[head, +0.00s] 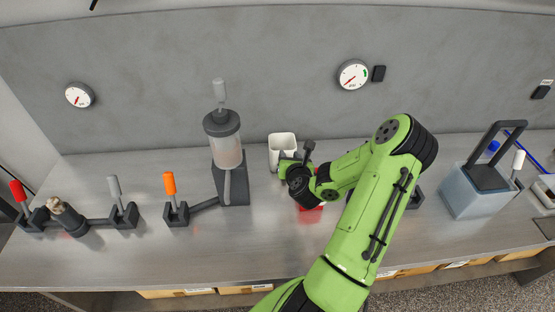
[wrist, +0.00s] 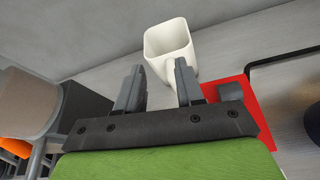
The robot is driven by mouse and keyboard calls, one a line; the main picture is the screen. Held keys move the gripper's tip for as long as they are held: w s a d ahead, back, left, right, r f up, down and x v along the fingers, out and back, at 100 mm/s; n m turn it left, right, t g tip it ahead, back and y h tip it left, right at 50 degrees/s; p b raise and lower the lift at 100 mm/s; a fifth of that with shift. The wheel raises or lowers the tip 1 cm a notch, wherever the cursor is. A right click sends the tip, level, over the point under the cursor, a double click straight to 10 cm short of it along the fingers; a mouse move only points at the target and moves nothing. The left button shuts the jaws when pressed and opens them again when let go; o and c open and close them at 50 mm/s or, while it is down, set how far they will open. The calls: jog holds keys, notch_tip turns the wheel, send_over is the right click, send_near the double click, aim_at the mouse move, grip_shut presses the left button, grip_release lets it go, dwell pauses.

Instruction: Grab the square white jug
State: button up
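The square white jug (head: 281,146) stands upright on the grey counter near the back wall, right of the tall grey cylinder dispenser. In the wrist view the jug (wrist: 171,43) is just beyond my fingertips, with its handle facing my gripper. My gripper (wrist: 158,75) is open, its two dark fingers apart, the jug's handle roughly in line with the space between them. I cannot tell whether either finger touches the jug. In the head view my gripper (head: 286,161) is at the jug's near side, and my arm hides part of the counter.
The dispenser (head: 228,150) stands close left of the jug. A red mat (wrist: 245,105) lies right of my gripper. Levers with orange (head: 170,184) and grey handles stand farther left. A clear bin with a dark handle (head: 475,190) is at the right. The wall is close behind.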

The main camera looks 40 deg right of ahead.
notch_tip(320, 180, down, 7)
jog(key=b, duration=0.4)
jog(key=x, duration=0.5)
jog(key=p+x, duration=0.1)
jog(key=x, duration=0.1)
jog(key=shift+w+d+r, duration=0.15)
jog(key=shift+w+r, duration=0.1)
jog(key=shift+w, duration=0.05)
jog(key=shift+s, duration=0.1)
grip_shut()
